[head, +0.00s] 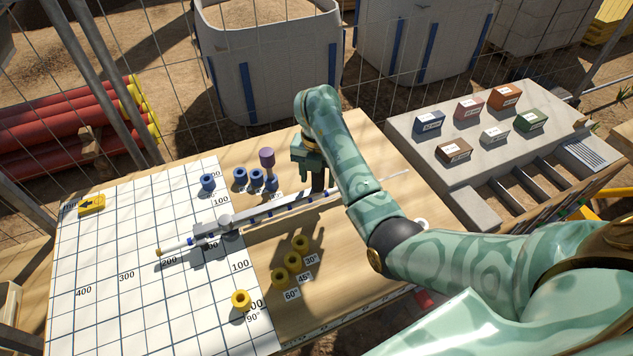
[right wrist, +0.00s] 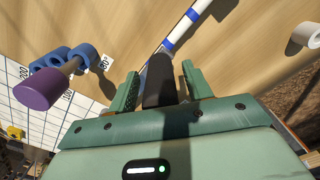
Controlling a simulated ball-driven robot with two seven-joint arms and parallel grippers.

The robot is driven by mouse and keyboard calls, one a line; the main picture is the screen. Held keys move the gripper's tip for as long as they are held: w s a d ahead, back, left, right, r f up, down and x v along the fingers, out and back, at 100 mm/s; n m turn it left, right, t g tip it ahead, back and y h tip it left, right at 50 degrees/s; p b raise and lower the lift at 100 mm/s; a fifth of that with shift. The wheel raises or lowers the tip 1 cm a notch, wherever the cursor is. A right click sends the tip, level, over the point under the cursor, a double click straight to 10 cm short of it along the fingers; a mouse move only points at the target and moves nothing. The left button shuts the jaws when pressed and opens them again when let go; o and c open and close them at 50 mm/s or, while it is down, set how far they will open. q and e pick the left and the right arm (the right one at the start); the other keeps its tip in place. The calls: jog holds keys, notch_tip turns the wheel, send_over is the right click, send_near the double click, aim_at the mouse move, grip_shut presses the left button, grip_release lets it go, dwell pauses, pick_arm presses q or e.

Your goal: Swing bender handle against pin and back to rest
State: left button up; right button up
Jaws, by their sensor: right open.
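The bender (head: 225,221) lies on the board, with a pale arm banded in blue running right under my right gripper. The blue-banded arm also shows in the right wrist view (right wrist: 184,28). A dark upright handle grip (head: 319,180) stands by that arm. The purple-topped pin (head: 267,158) stands among the blue collars, left of the handle and apart from it; it also shows in the right wrist view (right wrist: 40,90). My right gripper (head: 308,163) is open, its fingers on either side of the dark grip (right wrist: 158,82), with gaps visible. My left gripper is out of view.
Several blue collars (head: 208,182) and yellow collars (head: 241,299) stand on the board around the bender. A yellow arrow block (head: 91,204) lies at the left on the white grid. A grey tray (head: 480,180) with coloured boxes stands at the right. A wire fence runs behind.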

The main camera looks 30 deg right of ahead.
jog(key=shift+f, duration=0.35)
grip_shut()
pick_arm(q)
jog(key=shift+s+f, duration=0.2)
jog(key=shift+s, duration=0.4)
